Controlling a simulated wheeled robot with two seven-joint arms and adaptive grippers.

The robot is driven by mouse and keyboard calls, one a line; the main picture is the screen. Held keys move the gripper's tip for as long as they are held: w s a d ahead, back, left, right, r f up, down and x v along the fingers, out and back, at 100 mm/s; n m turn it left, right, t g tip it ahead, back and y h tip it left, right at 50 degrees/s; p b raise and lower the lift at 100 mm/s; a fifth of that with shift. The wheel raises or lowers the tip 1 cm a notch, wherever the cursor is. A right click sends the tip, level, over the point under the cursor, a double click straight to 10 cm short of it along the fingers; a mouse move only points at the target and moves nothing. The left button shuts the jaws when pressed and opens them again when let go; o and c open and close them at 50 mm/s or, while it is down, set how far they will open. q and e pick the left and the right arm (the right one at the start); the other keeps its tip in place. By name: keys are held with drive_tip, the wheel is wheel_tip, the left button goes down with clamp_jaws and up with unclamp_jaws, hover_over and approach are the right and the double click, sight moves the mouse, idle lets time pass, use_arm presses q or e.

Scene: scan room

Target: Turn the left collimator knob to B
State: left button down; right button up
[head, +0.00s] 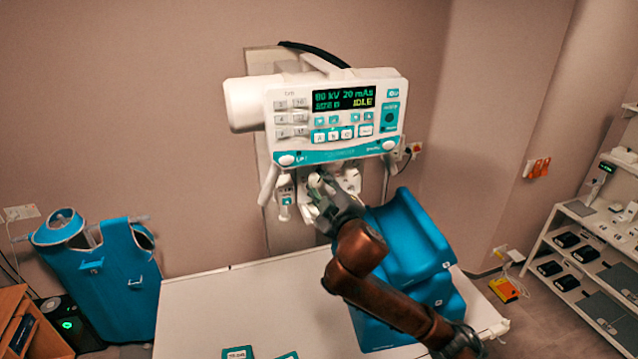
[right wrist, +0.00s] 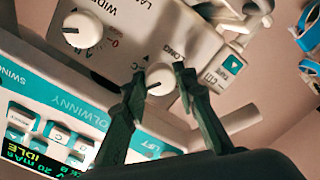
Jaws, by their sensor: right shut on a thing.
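The left collimator knob (right wrist: 160,80) is white and round with a dark pointer line. It shows in the right wrist view between the fingertips of my right gripper (right wrist: 159,70), which is shut on it. A letter C and the word LONG are printed near it; I cannot read a B, and the fingers cover part of the dial. The other white knob (right wrist: 83,30) stands apart, beside the word WIDE. In the head view my right gripper (head: 323,192) reaches under the console (head: 335,115), whose display reads IDLE. My left gripper is not in view.
A white table (head: 240,305) lies below, with a blue cushioned block (head: 405,245) near my right arm. A handset (head: 285,200) hangs left of the gripper. A blue apron (head: 105,275) stands at left, shelves (head: 590,235) at right. The table's left part is mostly clear.

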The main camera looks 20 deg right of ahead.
drive_tip(key=o, duration=1.2)
drive_tip(key=shift+c, duration=0.2)
drive_tip(key=s, duration=1.2)
drive_tip(key=shift+d+r, duration=0.25)
drive_tip(key=shift+d, duration=0.1)
drive_tip(key=shift+f, duration=0.1)
